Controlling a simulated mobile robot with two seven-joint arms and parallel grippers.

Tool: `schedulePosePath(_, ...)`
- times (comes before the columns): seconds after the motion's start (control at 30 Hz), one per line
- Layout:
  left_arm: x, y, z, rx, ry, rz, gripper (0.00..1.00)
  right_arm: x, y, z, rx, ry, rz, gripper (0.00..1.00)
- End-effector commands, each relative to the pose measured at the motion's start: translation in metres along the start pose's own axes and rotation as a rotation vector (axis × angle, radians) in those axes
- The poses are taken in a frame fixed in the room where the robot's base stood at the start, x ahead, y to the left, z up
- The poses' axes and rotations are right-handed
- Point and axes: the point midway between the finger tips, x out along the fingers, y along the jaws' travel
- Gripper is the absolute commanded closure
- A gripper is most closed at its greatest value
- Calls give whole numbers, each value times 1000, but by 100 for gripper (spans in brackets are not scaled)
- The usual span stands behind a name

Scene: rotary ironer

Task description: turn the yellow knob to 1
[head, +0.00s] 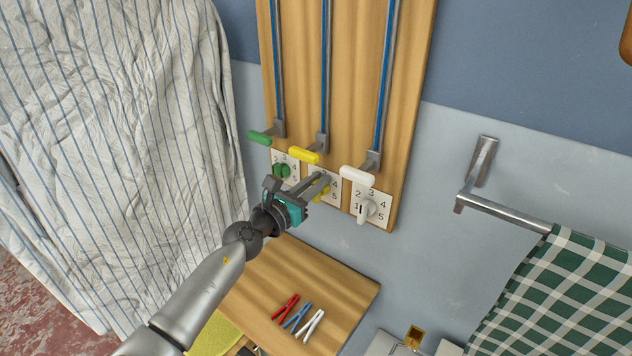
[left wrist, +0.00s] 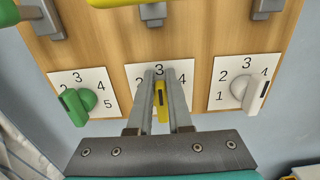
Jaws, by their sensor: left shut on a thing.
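The yellow knob (head: 321,191) is the middle of three knobs on the wooden panel (head: 346,120). My left gripper (head: 318,179) is shut on the yellow knob, its two fingers on either side of it. In the left wrist view the yellow knob (left wrist: 161,100) shows between the fingers, below the 3 on its white dial plate (left wrist: 139,74). The fingers hide part of that plate, including where a 1 would be. My right gripper is not in view.
A green knob (head: 281,171) is on the left and a white knob (head: 366,209) on the right, both close to my gripper. Green, yellow and white slider handles (head: 357,176) sit just above. A wooden shelf (head: 345,292) with clothespins is below.

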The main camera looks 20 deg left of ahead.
Motion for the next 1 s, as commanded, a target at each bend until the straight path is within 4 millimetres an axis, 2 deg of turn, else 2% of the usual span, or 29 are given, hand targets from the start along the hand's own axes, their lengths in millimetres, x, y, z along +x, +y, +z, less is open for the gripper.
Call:
schedulePosePath(0.57, 0, 2, 0, -60, 1, 0, 100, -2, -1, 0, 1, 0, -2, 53)
schedulePosePath(1.0, 0, 12, -3, -405, 3, 0, 100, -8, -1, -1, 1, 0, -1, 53)
